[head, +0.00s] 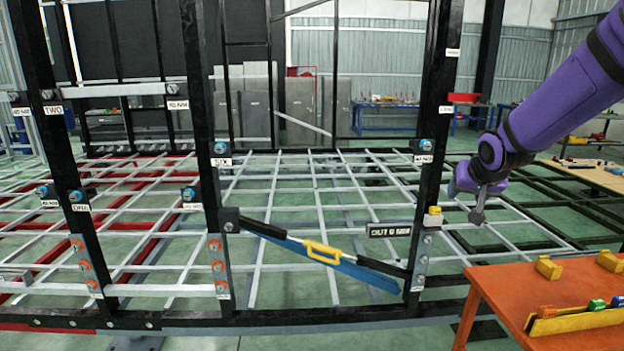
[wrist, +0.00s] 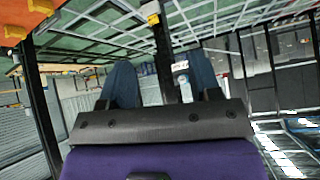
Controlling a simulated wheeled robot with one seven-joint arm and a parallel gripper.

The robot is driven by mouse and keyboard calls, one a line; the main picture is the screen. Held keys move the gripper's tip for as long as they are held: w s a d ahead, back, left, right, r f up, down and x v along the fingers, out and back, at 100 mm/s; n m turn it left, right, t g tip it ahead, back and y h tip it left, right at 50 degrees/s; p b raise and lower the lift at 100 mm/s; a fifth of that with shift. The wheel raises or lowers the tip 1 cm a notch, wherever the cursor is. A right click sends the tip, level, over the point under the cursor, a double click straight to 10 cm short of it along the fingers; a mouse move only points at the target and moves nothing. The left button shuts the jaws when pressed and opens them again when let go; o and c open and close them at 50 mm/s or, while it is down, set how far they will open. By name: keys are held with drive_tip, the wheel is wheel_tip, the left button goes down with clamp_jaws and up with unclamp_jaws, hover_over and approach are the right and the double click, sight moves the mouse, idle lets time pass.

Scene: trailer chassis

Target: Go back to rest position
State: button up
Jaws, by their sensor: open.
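My purple arm reaches in from the upper right in the head view, and my gripper (head: 479,203) hangs at its end, in front of the chassis and right of the dark upright post (head: 437,110). In the wrist view my gripper (wrist: 160,85) shows two blue fingers spread apart with nothing between them. The wrist picture is tilted well away from level. The black chassis frame (head: 205,130) stands across the head view. No thing is held.
An orange table (head: 520,290) with yellow blocks (head: 549,267) stands at the lower right, below my gripper. A blue bar with a yellow handle (head: 322,254) slants between two posts. A yellow piece (head: 433,217) sits on the right post. A wooden table (head: 590,176) lies behind.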

drive_tip(key=s+a+r+n+g, duration=0.1)
drive_tip(key=s+a+r, duration=0.1)
drive_tip(key=s, duration=1.5)
drive_tip(key=s+a+r+n+g+y, duration=0.1)
drive_tip(key=s+r, duration=0.4)
drive_tip(key=s, duration=1.2)
drive_tip(key=shift+s+a+r+n+g, duration=0.3)
drive_tip(key=shift+s+a+n+g, duration=0.15)
drive_tip(key=shift+a, duration=0.65)
drive_tip(key=shift+w, duration=0.1)
